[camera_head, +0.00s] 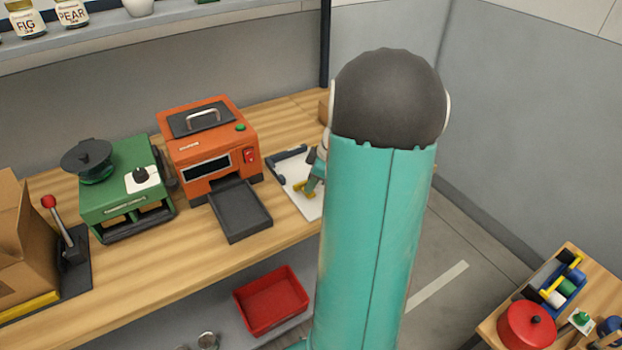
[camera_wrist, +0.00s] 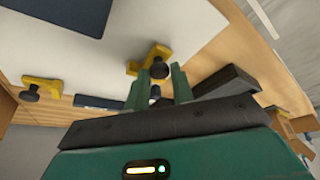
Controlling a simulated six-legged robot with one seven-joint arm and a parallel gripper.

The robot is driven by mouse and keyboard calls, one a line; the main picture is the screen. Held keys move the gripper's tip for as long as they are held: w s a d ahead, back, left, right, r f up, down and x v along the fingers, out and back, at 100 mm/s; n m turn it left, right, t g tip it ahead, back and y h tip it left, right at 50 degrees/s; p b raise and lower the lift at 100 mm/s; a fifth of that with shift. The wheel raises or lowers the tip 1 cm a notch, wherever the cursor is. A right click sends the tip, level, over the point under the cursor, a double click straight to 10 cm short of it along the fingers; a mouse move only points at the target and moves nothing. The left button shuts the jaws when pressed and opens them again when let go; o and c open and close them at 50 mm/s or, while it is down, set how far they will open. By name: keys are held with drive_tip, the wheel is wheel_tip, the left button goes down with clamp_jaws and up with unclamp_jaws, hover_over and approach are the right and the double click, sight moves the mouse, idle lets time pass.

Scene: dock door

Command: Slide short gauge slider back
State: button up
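A white gauge board (camera_wrist: 215,45) fills much of the wrist view. It also shows in the head view (camera_head: 301,205), partly hidden behind my arm. A yellow slider (camera_wrist: 146,60) with a dark round knob stands on the board, right ahead of my fingertips. A second yellow slider (camera_wrist: 42,84) with a dark knob is at the left. I cannot tell which slider is the short one. My gripper (camera_wrist: 161,73) has its two green fingers apart, on either side of the nearer knob, with narrow gaps showing. In the head view my arm hides most of the gripper.
A dark bar (camera_wrist: 228,82) lies close to the right finger. An orange machine (camera_head: 214,140) with a dark tray (camera_head: 240,210) stands left of the board, then a green machine (camera_head: 127,190). A red bin (camera_head: 272,299) is below the bench. A side table (camera_head: 490,326) stands at lower right.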

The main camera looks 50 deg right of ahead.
drive_tip(key=o, duration=0.4)
drive_tip(key=shift+s, duration=0.3)
drive_tip(key=shift+w, duration=0.2)
drive_tip(key=v, duration=1.3)
drive_tip(key=shift+s+d+r, duration=0.1)
drive_tip(key=shift+s+r, duration=0.05)
drive_tip(key=shift+r, duration=0.2)
drive_tip(key=w+a+r+m+h, duration=0.1)
drive_tip(key=w+a+r, duration=0.1)
drive_tip(key=a, duration=0.8)
drive_tip(key=w+a+r+m, duration=0.1)
drive_tip(key=a+r, duration=0.1)
drive_tip(key=a, duration=0.8)
drive_tip(key=s+a+m, duration=0.1)
drive_tip(key=s+a, duration=0.1)
drive_tip(key=a, duration=0.3)
drive_tip(key=s+a+m+t, duration=0.1)
drive_tip(key=s+a, duration=0.2)
drive_tip(key=a, duration=0.3)
drive_tip(key=s+a+m+h, duration=0.1)
drive_tip(key=s+a, duration=0.1)
drive_tip(key=a, duration=0.4)
drive_tip(key=shift+s+a+f+m+t, duration=0.1)
drive_tip(key=shift+s+f+m+t, duration=0.05)
drive_tip(key=shift+m+t, duration=0.15)
